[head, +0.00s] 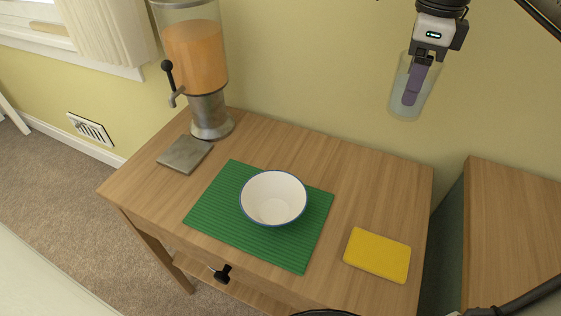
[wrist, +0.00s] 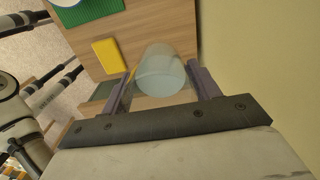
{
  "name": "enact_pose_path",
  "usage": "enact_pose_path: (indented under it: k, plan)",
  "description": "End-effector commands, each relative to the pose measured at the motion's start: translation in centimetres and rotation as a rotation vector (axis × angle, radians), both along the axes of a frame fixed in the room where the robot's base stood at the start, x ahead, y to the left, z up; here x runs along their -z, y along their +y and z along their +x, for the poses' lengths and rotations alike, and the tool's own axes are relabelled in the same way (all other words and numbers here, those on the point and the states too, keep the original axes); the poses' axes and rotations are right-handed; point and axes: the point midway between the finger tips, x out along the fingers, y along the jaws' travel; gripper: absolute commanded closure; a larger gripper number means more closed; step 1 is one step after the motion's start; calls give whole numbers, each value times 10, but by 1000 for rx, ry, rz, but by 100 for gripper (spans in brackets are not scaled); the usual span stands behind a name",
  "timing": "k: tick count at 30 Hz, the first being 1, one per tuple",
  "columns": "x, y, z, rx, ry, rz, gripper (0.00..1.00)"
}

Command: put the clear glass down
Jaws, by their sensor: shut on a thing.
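The clear glass (head: 398,100) is held in the air at the upper right of the head view, above the back right of the wooden table (head: 385,195). My gripper (head: 415,82) is shut on it, with a purple finger showing against its side. The glass hangs slightly tilted, well above the tabletop and near the yellow wall. In the wrist view the glass (wrist: 160,72) sits between the two fingers of my gripper (wrist: 163,85). I see nothing in the glass.
A white bowl (head: 273,198) stands on a green mat (head: 222,205). A yellow sponge-like block (head: 377,255) lies at the front right. A drink dispenser (head: 195,50) and grey coaster (head: 185,154) are at the left. The table's back right is clear; a wooden cabinet (head: 515,215) stands further right.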

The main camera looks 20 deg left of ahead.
Motion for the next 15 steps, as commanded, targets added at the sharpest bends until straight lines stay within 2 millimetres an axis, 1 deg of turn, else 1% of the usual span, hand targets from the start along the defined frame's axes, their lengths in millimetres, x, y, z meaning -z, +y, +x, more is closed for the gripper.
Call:
enact_pose_path:
  k: [6,9,11,14,15]
  plan:
    - [-4,1,-3,9,0,-1,72]
    - [-1,1,-3,9,1,-1,72]
    - [7,1,-3,9,2,-1,72]
    - [29,1,-4,7,4,-1,72]
    - [39,1,-3,8,4,-1,72]
